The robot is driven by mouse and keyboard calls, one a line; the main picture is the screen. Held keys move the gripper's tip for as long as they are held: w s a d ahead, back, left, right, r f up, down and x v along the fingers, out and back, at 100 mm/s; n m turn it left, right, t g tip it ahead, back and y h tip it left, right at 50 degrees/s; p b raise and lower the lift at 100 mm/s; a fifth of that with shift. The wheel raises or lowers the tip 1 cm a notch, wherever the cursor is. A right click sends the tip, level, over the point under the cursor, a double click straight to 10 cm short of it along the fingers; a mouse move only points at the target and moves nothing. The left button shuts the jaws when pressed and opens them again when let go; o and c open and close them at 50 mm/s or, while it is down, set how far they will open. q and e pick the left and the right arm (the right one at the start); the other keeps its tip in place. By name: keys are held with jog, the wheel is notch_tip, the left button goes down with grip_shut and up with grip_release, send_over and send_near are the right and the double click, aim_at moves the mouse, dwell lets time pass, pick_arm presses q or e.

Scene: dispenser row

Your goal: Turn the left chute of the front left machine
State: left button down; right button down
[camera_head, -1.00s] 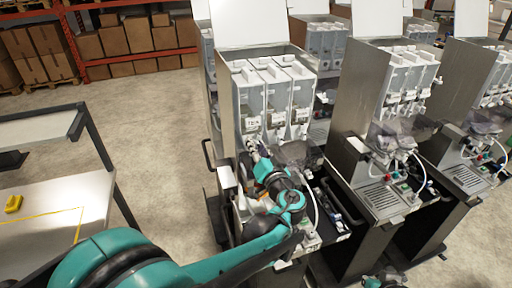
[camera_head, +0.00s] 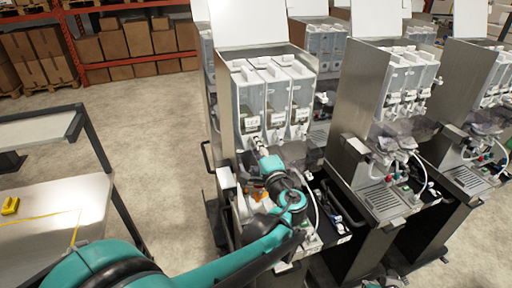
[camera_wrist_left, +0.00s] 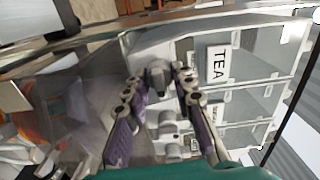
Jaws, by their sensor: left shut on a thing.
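The front left machine (camera_head: 222,110) has an open lid and a row of 3 clear canisters with white fronts. The left canister (camera_head: 248,95) has a label above its outlet; the wrist view shows a label reading TEA (camera_wrist_left: 217,64). My left gripper (camera_head: 258,143) is at the foot of the left canister. In the left wrist view its two fingers (camera_wrist_left: 158,78) are shut on the grey left chute (camera_wrist_left: 158,76), one on each side. In the head view the gripper mostly hides this chute. Other pale chutes (camera_wrist_left: 168,122) lie beside the right finger. My right gripper is not in view.
Similar machines (camera_head: 365,95) stand close on the right. Below my gripper are the machine's tray, tubes and cups, partly hidden by my arm. A table (camera_head: 90,195) with a yellow object (camera_head: 10,206) stands at left. Open floor (camera_head: 150,130) lies between.

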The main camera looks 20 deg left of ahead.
pick_arm(q)
jog(key=m, duration=0.6)
jog(key=shift+f+b, duration=0.15)
jog(key=shift+b, duration=0.15)
jog(key=shift+m, duration=0.4)
jog(key=c, duration=1.6)
grip_release()
jog(key=shift+s+d, duration=0.1)
jog(key=v, duration=1.1)
jog(key=shift+s+d, duration=0.25)
jog(key=shift+s, duration=0.05)
